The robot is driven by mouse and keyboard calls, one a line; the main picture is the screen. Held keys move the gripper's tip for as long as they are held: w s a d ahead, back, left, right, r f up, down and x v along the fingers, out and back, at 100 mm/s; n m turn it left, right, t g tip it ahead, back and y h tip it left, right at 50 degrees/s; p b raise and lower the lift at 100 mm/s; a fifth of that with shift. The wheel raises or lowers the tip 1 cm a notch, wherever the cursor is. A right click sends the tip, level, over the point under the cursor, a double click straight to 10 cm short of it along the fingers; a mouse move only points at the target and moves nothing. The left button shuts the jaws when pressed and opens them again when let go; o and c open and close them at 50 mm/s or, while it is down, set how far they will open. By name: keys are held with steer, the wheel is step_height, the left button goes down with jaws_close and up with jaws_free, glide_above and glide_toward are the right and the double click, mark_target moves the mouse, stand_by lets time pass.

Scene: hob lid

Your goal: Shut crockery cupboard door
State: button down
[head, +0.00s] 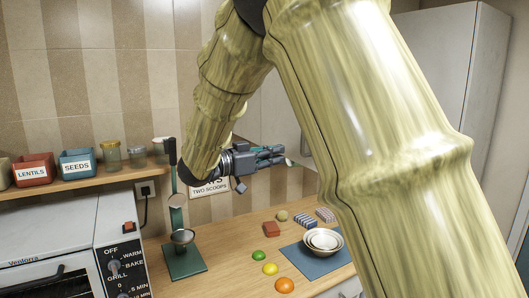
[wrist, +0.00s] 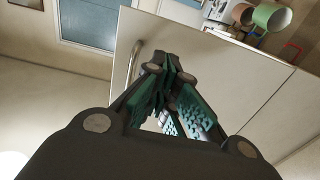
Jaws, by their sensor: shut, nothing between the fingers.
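A pale cupboard door (wrist: 240,95) with a curved metal handle (wrist: 133,62) fills the middle and right of the wrist view. It appears to stand open, with mugs showing past its upper edge. In the head view a pale grey panel (head: 272,108) behind my arm seems to be this door, mostly hidden. My gripper (head: 284,158) is shut and empty, above the worktop and close to the panel. In the wrist view its green-padded fingers (wrist: 168,68) overlap the door right of the handle; contact cannot be told.
A green mug (wrist: 272,16) and a brown mug (wrist: 243,14) show past the door. Below my gripper, the worktop (head: 225,248) holds a green stand (head: 185,262), fruit and stacked bowls (head: 322,240) on a blue mat. A toaster oven (head: 50,250) stands left. A tall grey cabinet (head: 440,55) is at right.

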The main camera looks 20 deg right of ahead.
steer(key=d+p, duration=0.3)
steer(key=d, duration=0.4)
steer(key=shift+w+d, duration=0.15)
steer(key=shift+w, duration=0.15)
